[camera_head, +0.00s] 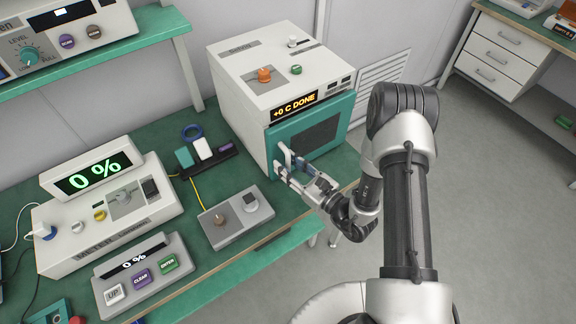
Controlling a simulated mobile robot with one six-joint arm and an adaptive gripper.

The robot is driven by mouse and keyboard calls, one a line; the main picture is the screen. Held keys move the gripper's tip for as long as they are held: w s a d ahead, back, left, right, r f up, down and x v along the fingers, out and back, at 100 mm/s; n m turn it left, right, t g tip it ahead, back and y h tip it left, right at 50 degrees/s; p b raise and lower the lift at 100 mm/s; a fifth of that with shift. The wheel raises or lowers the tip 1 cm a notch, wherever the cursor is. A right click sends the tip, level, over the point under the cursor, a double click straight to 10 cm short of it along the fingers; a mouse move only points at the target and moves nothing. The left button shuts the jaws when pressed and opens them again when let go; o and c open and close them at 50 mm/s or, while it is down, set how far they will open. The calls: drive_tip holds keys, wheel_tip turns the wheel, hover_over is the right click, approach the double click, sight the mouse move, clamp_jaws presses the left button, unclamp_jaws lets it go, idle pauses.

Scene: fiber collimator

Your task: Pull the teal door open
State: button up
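The teal door (339,110) is on the front of a white box-shaped oven (240,97) on the bench. It has a dark window and looks closed, or nearly so. My gripper (281,163) is at the door's left edge, where the handle is. Its fingers are close to the door front and overlap the handle in this view. The handle is mostly hidden by the fingers. I cannot tell whether the fingers are closed on it or only around it.
A grey box with knobs (235,217) sits on the bench left of my gripper. A meter unit (108,222) and a button panel (143,276) stand farther left. The floor (480,200) to the right is open, up to a drawer cabinet (505,55).

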drive_tip(key=shift+w+a, duration=0.1)
drive_tip(key=shift+c, duration=0.4)
clamp_jaws()
idle(0.4)
